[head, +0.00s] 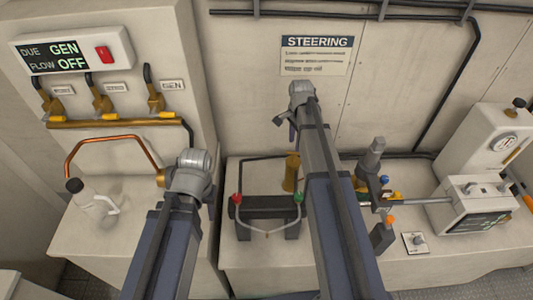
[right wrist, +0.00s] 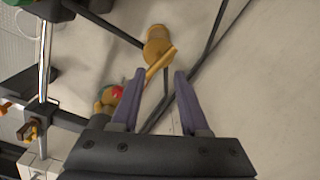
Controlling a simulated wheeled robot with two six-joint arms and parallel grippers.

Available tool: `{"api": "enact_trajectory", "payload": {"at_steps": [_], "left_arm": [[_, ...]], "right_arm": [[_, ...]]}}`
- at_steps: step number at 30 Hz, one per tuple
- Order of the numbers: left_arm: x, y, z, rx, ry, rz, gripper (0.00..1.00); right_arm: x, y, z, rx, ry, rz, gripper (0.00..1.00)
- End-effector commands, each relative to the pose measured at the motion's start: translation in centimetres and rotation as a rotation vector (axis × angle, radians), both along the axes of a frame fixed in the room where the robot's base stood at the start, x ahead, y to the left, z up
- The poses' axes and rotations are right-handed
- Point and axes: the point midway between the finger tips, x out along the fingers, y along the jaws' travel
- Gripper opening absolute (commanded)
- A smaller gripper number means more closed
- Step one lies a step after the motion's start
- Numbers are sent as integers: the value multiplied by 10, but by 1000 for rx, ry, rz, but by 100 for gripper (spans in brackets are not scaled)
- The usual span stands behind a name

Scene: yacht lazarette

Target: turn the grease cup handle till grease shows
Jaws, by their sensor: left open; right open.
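A brass grease cup (head: 291,172) stands on the bench below the steering sign, partly behind my right arm. What looks like its round brass body (right wrist: 157,42) also shows in the right wrist view, with a bar-like brass handle (right wrist: 160,62) slanting beside it. My right gripper (head: 289,130) is above and behind the cup in the head view. Its two purple fingers (right wrist: 160,80) are apart and empty, with the handle beyond their tips; contact is not clear. My left gripper (head: 192,165) is over the left bench, its fingers mostly hidden by its wrist. I see no grease.
A black bracket (head: 264,209) with red and green knobs stands left of my right arm. A white jug (head: 92,200) is on the left bench. A grey fitting with brass valves (head: 372,160) and a white control box (head: 480,205) are at right. Pipes run along the wall.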

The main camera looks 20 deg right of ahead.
Motion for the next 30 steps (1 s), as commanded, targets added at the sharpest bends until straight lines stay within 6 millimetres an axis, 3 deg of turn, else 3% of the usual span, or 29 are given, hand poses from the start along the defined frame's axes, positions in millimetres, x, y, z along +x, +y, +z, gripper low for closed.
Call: {"api": "enact_trajectory", "payload": {"at_steps": [3,14,30], "left_arm": [[0,0,-2,0,0,-1,45],[0,0,-11,0,0,0,45],[0,0,-74,0,0,2,45]], "right_arm": [[-4,-14,-2,8,26,-80,45],[-5,-14,-11,9,29,-89,45],[-5,-13,-74,9,28,-87,45]]}}
